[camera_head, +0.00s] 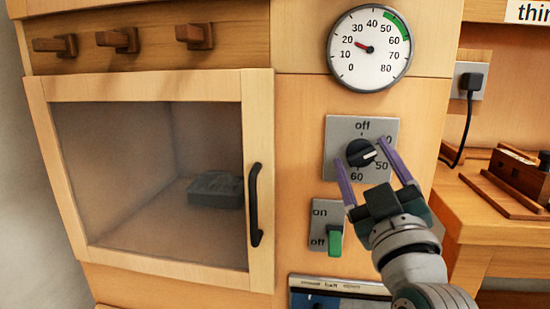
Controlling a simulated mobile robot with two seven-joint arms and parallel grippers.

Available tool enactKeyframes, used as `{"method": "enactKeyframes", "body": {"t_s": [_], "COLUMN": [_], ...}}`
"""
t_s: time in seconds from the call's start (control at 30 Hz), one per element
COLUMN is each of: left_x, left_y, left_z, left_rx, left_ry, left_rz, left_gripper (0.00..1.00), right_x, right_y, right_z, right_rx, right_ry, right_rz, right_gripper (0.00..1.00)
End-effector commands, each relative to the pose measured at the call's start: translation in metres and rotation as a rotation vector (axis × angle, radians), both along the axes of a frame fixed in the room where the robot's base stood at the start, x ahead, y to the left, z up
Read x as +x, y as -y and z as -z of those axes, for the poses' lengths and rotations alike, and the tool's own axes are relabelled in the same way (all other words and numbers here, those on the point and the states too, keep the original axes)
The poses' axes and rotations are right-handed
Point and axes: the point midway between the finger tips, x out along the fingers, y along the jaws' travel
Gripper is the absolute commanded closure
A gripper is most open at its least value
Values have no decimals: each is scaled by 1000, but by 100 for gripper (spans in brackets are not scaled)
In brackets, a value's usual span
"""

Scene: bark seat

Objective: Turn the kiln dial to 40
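The kiln dial (358,154) is a round black knob on a grey plate (332,128) marked off, 50 and 60, with a partly covered number ending in 0 at upper right. Its white mark points right and slightly down, between that number and 50. My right gripper (361,152) is open, its two purple fingers on either side of the dial, with gaps showing. I cannot tell whether the fingertips reach the knob's depth. My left gripper is not in view.
A round gauge (370,62) above has a red needle near 20. A green switch (335,240) below is down at off. The kiln door (258,110) with black handle (254,205) is closed, a dark block (216,189) behind its glass. A plugged cord (465,120) hangs right.

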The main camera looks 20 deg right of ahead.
Motion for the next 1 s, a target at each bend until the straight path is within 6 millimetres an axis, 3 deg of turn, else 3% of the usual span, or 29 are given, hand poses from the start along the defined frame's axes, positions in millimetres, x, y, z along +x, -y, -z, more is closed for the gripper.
{"method": "enactKeyframes", "body": {"t_s": [0.37, 0.8, 1.0], "left_x": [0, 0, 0], "left_y": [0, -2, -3], "left_z": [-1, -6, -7], "left_rx": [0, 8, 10], "left_ry": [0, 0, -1], "left_rz": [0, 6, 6], "left_gripper": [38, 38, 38], "right_x": [-3, -73, -88], "right_y": [-1, -26, -32], "right_z": [2, 28, 33], "right_rx": [-1, 2, -1], "right_ry": [-2, -4, 0], "right_rz": [0, 0, 0], "right_gripper": [15, 15, 15]}}
